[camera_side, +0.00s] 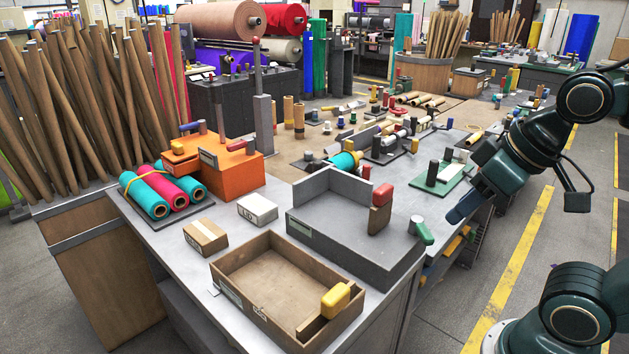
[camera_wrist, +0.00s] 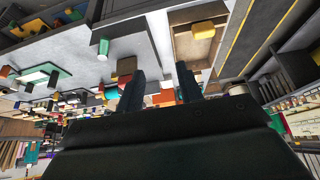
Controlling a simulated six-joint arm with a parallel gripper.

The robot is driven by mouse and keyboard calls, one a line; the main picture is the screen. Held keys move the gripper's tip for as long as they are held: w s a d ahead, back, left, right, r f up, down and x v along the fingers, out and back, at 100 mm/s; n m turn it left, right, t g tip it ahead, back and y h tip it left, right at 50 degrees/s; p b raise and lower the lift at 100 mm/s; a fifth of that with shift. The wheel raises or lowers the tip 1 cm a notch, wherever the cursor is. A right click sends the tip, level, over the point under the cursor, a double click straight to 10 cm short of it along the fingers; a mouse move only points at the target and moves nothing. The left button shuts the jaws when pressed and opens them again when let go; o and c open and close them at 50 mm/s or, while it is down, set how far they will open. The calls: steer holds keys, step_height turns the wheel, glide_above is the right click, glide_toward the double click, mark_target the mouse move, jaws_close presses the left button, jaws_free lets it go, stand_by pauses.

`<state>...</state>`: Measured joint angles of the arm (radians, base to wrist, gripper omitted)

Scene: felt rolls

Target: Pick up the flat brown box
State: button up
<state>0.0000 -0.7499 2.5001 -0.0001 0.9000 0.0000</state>
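The small flat brown box (camera_side: 205,238) is a closed cardboard box with a light strip along its top. It lies on the grey table in the side view, left of the open brown tray. I cannot make it out for sure in the wrist view. My gripper (camera_side: 462,206) is in the air at the right of the side view, beyond the grey fixture and well away from the box. In the wrist view my gripper (camera_wrist: 160,88) has its two dark fingers apart, with nothing held between them.
An open brown tray (camera_side: 240,296) with a yellow-handled piece (camera_side: 336,298) stands at the front. A white box (camera_side: 258,209) lies behind the brown box. The grey fixture (camera_side: 345,240) with red and green handles stands between gripper and boxes. Teal and red rolls (camera_side: 165,188) lie left.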

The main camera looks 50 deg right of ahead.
steer(key=o, duration=1.3)
steer(key=shift+c, duration=0.2)
steer(key=shift+w, duration=0.1)
steer(key=w+a+r, duration=0.1)
steer(key=w+a, duration=0.1)
steer(key=w, duration=1.2)
steer(key=w+a+r, duration=0.2)
steer(key=w, duration=1.2)
steer(key=w+a+f, duration=0.5)
steer(key=w+f, duration=0.5)
steer(key=w, duration=0.1)
steer(key=w+a+f+t, duration=0.1)
steer(key=w+a+f, duration=0.3)
steer(key=w+f, duration=0.6)
steer(key=shift+w+a+f, duration=0.2)
steer(key=shift+w+a, duration=0.15)
steer(key=shift+w, duration=0.45)
